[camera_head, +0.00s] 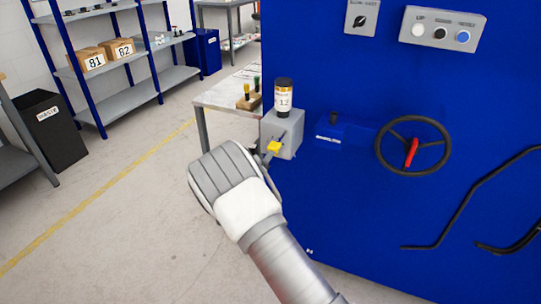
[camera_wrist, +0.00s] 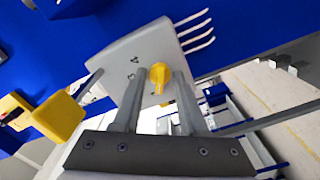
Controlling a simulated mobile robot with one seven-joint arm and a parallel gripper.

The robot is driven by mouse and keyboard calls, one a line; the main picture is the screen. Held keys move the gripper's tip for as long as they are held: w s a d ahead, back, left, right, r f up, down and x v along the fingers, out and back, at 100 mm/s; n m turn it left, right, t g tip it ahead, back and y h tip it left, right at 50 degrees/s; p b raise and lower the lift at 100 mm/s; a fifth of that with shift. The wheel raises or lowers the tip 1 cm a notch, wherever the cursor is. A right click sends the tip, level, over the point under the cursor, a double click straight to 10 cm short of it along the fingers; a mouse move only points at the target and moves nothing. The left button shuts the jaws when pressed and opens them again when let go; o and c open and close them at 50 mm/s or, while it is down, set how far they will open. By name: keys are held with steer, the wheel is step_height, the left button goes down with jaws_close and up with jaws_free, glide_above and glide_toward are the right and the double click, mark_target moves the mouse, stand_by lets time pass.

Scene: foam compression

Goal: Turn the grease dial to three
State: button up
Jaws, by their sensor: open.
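The grease dial (camera_wrist: 160,78) is a yellow knob with a narrow pointer, on the face of a grey box (camera_wrist: 128,48). My gripper (camera_wrist: 160,84) is open, with one finger on each side of the dial in the wrist view. I cannot tell whether the fingers touch it. In the head view the grey box (camera_head: 292,127) is fixed to the blue machine's left side, under a bottle (camera_head: 284,98) labelled 12.
A black handwheel (camera_head: 447,150) with a red handle is to the right. A small table (camera_head: 218,97) stands behind.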

jaws_close()
steer(key=shift+f+m+b, duration=0.1)
steer(key=shift+m+b, duration=0.2)
steer(key=shift+b, duration=0.05)
steer(key=shift+m+b, duration=5.7)
steer(key=shift+m, duration=1.8)
